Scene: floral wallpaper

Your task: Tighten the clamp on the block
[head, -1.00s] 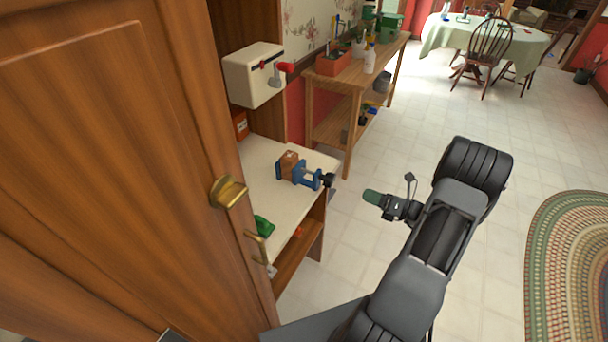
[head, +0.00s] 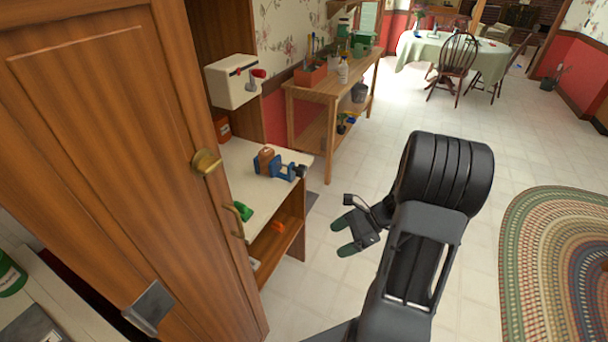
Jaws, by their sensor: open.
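The clamp (head: 282,168) is blue with a dark knob (head: 300,171) at its right end. It sits near the right edge of a white-topped counter (head: 240,158). A brown block (head: 265,157) stands at the clamp's left end, by its jaw; how firmly it is held cannot be told. My gripper (head: 340,235) is open and empty, with two green-tipped fingers pointing left. It is over the floor, to the right of and nearer than the clamp, and touches nothing.
A wooden door (head: 100,130) with a brass knob fills the left, close by. A white box with a red-handled crank (head: 235,82) hangs above the counter. A wooden shelf table (head: 320,90) stands behind. A green object (head: 243,212) lies on the counter.

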